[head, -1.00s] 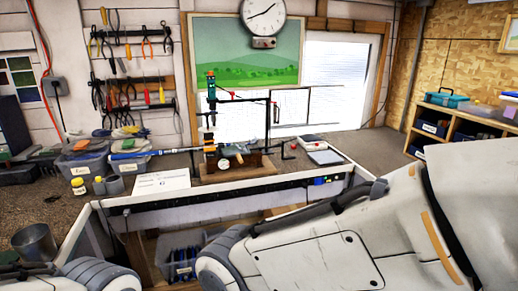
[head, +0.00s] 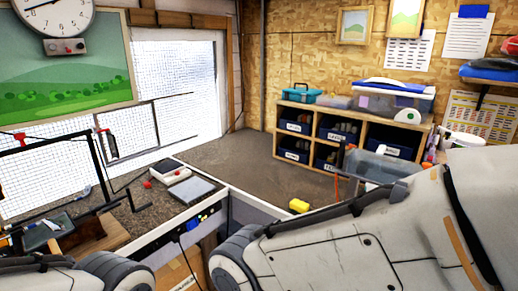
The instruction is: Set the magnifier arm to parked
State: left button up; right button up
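At the left edge, on the workbench, stands a black jointed rig of thin bars (head: 97,168) with a red knob (head: 19,137) at its upper left. It looks like the magnifier arm, but I cannot clearly make out a lens or its setting. The left part of the rig is cut off by the frame edge. Its lower part sits by a wooden base (head: 100,234). Only white links of my two arms show along the bottom and right. Neither gripper is in view.
The workbench (head: 245,160) is mostly clear toward its back right corner. A small white box with a red button (head: 167,172) and a grey pad (head: 190,191) lie near its front edge. A shelf unit of labelled bins (head: 277,130) stands at the right.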

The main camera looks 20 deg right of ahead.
aim_at(466, 140)
jog(key=z, duration=1)
jog(key=i, duration=0.95)
jog(key=z, duration=0.85)
